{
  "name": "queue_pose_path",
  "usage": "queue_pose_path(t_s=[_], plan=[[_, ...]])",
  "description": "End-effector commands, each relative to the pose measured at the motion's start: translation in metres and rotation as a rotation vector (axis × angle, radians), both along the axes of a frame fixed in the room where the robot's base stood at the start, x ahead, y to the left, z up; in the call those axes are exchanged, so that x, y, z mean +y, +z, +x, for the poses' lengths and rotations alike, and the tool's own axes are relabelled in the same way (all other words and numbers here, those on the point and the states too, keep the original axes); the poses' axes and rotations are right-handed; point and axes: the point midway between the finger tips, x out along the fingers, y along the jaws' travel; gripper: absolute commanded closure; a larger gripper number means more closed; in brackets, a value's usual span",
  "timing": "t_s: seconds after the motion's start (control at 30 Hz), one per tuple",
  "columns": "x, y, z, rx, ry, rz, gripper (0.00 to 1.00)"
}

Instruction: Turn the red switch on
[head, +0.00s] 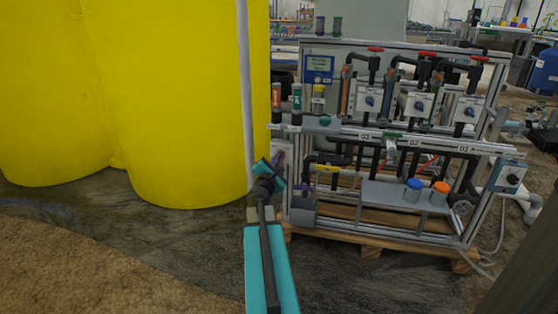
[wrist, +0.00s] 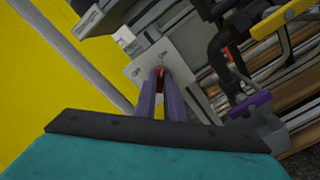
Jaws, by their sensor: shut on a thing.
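The red switch (wrist: 160,80) sits on a light grey plate (wrist: 178,73) with small printed markings, in the upper middle of the wrist view. My gripper (wrist: 160,84) has its two purple fingers closed around the switch. The fingers hide much of it, and its exact angle is hard to tell. In the head view my teal arm reaches to the lower left end of the skid (head: 400,137). The switch is not clearly visible there.
A yellow-handled valve (wrist: 283,18) and a purple handle (wrist: 250,103) are right of the plate in the wrist view. Large yellow tanks (head: 175,100) stand left of the skid. Blue-capped (head: 413,190) and orange-capped (head: 439,193) containers sit on its lower shelf.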

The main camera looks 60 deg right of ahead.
Motion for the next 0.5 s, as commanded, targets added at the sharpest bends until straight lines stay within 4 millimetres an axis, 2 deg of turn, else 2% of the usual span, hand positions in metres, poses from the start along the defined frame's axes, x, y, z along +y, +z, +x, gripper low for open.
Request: queue_pose_path(t_s=[0.03,0.1,0.13,0.5], plan=[[0.0018,-0.0013,0.004,-0.002,0.011,0.004,0.86],[0.0017,-0.0011,0.0036,-0.002,0.009,0.003,0.74],[0.0015,-0.001,0.0033,-0.001,0.009,0.003,0.72],[0.0016,0.0,0.0007,0.0,0.003,0.0,0.72]])
